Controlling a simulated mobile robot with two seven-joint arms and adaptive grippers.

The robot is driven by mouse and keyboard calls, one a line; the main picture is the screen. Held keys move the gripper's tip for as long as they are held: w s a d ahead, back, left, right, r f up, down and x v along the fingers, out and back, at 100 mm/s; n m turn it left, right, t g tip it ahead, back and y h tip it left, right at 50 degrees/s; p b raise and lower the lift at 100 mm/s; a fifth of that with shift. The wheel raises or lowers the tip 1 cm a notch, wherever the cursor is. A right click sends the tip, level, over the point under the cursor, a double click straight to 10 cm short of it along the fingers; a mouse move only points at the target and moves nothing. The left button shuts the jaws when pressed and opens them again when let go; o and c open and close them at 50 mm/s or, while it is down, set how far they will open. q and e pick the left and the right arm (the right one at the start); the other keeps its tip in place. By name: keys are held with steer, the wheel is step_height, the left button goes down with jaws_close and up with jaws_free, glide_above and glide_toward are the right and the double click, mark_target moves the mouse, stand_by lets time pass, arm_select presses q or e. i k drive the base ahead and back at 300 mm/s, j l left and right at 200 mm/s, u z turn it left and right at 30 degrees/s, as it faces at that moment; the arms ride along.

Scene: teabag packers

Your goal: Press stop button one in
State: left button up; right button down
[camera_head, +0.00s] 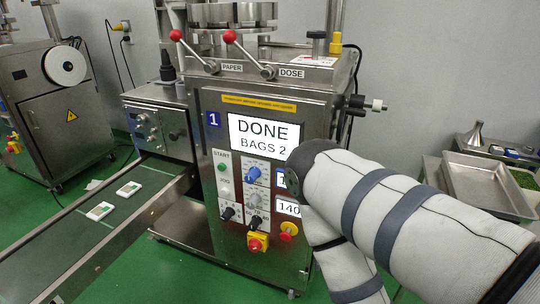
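The packing machine marked 1 (213,120) stands in the middle, its screen (264,136) reading DONE, BAGS 2. Low on its front panel is a red mushroom button on a yellow square base (257,243), which looks like stop button one. I cannot tell whether it is pressed in. Right of it and slightly higher is a red and yellow round control (289,230). My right arm comes in from the right, bends in front of the panel's right edge and runs down out of the picture. Neither gripper shows.
A green START button (222,167), a blue knob (253,175) and black knobs share the panel. A conveyor (130,225) with two teabag packets (128,188) runs out to the left. A second machine (60,110) stands back left. Metal trays (488,186) are at right.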

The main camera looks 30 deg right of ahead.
mark_target(285, 235)
steer(key=i+z, duration=0.15)
steer(key=z, duration=1)
